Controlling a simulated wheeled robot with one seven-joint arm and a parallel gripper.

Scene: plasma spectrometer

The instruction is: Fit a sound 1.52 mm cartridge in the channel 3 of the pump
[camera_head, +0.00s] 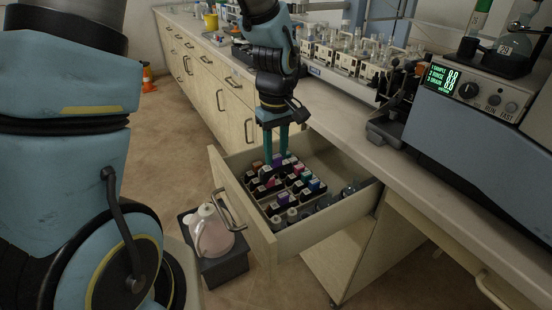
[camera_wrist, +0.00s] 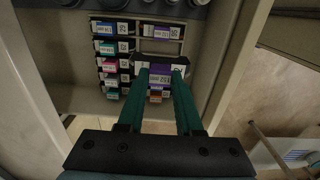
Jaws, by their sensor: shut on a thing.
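My gripper (camera_head: 276,158) points down into the open drawer. In the wrist view its two green fingers (camera_wrist: 161,80) are shut on a black cartridge with a purple label (camera_wrist: 160,79). This cartridge looks larger than its neighbours, so it seems raised above them; its label is too small to read surely. The pump (camera_head: 480,145), with a lit green display, stands on the bench at right. Its channel 3 cannot be made out.
The drawer (camera_head: 262,231) is pulled out from the bench, its walls close around my gripper. A pinkish jug (camera_head: 211,232) stands on a dark box on the floor.

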